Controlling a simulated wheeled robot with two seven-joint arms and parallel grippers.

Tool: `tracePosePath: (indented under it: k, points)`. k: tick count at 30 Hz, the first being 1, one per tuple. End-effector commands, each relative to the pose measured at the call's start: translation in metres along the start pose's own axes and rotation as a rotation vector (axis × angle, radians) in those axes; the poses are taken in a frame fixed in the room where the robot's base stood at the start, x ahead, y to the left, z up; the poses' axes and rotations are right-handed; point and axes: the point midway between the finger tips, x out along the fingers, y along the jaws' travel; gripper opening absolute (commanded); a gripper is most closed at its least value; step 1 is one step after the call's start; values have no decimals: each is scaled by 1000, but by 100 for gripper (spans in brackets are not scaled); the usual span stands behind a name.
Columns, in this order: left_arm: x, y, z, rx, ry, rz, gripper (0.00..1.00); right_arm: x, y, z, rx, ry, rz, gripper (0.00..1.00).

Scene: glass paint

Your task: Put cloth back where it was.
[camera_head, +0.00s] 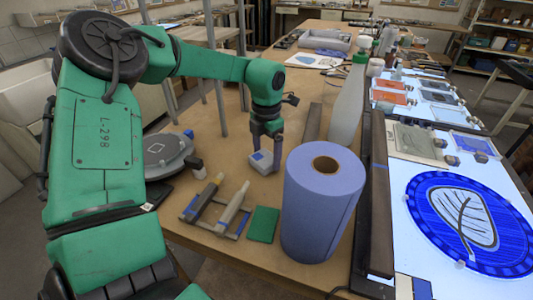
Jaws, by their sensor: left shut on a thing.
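My left gripper (267,150) points down over the middle of the table, left of the big blue roll. My right gripper is not in view.
The blue roll (318,205) stands upright close to the right. A green pad (263,224) and a rack with two tools (217,205) lie nearer. A pale bottle (349,105) stands behind the roll. A lit panel (420,171) with a blue leaf disc (470,222) is at right.

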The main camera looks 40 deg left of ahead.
Motion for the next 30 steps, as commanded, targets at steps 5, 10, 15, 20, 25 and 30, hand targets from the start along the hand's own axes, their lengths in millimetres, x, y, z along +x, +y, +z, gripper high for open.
tracePosePath:
  k: [5,10,15,20,25,30]
  points:
    - [2,0,0,0,0,0,42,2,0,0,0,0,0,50]
    - [3,0,0,0,0,0,42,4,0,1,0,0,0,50]
    - [4,0,0,0,0,0,42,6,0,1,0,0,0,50]
    - [6,0,0,0,0,0,42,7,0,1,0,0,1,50]
    - [5,0,0,0,0,0,100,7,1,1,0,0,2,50]
    - [4,0,0,0,-1,0,100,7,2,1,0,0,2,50]
